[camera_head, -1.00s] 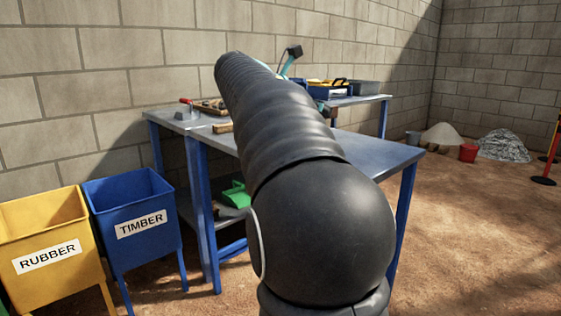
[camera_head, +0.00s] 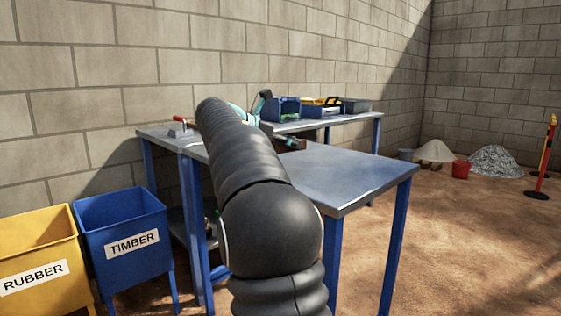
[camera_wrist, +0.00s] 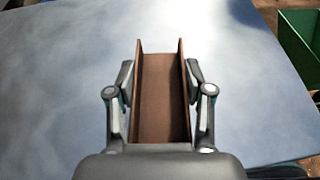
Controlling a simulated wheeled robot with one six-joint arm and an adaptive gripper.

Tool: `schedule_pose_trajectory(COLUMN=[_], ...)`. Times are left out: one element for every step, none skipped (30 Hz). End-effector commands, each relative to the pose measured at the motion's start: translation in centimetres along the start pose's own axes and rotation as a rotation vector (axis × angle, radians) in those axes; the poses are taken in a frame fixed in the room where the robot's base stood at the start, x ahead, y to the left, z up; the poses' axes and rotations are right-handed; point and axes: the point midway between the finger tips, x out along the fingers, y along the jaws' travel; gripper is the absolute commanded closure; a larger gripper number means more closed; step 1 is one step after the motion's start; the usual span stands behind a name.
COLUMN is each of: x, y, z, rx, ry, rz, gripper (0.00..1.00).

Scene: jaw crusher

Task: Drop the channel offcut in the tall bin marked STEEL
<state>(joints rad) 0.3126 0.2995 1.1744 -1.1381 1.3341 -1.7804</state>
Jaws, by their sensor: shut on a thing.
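The channel offcut (camera_wrist: 162,100) is a rusty brown U-shaped piece, its open side facing the wrist camera. My gripper (camera_wrist: 160,85) is shut on it, with one finger against each side wall. In the head view a small brown part of the offcut (camera_head: 299,144) shows to the right of my arm, above the blue-legged table, with part of my gripper (camera_head: 285,140) beside it. No bin with a STEEL label is in view.
A yellow bin marked RUBBER (camera_head: 40,255) and a blue bin marked TIMBER (camera_head: 125,245) stand at lower left. The grey tabletop (camera_head: 350,178) is largely bare. A back bench carries trays (camera_head: 285,108). A green container (camera_wrist: 300,35) shows at the wrist view's upper right.

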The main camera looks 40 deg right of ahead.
Motion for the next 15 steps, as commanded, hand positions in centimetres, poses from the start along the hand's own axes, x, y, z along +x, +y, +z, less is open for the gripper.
schedule_pose_trajectory(x=[0.3, 0.4, 0.6, 0.7, 0.7, 0.8, 0.8, 0.9, 1.0, 1.2, 1.3, 1.6, 1.8, 1.8, 1.8], y=[0.9, 1.3, 1.7, 2.0, 2.2, 2.4, 2.5, 2.5, 2.6, 2.6, 2.5, 2.5, 2.5, 2.5, 2.5], z=[-0.5, -0.6, -0.8, -0.9, -1.0, -1.1, -1.2, -1.3, -1.6, -1.9, -2.4, -2.9, -3.4, -3.5, -3.6], rx=[0.0, 0.0, 0.0, 0.0, 0.0, 0.001, 0.001, 0.001, 0.001, 0.0, 0.0, 0.001, 0.0, -0.001, -0.001], ry=[-0.001, -0.001, -0.001, -0.001, -0.001, -0.001, -0.001, -0.001, -0.001, -0.001, -0.001, -0.001, 0.0, 0.0, -0.001], rz=[0.001, 0.001, 0.001, 0.001, 0.001, 0.001, 0.001, 0.001, 0.001, 0.0, 0.0, 0.0, 0.0, 0.0, 0.0], gripper=[1.0, 1.0, 1.0, 1.0, 1.0, 1.0, 1.0, 1.0, 1.0, 1.0, 1.0, 1.0, 1.0, 1.0, 1.0])
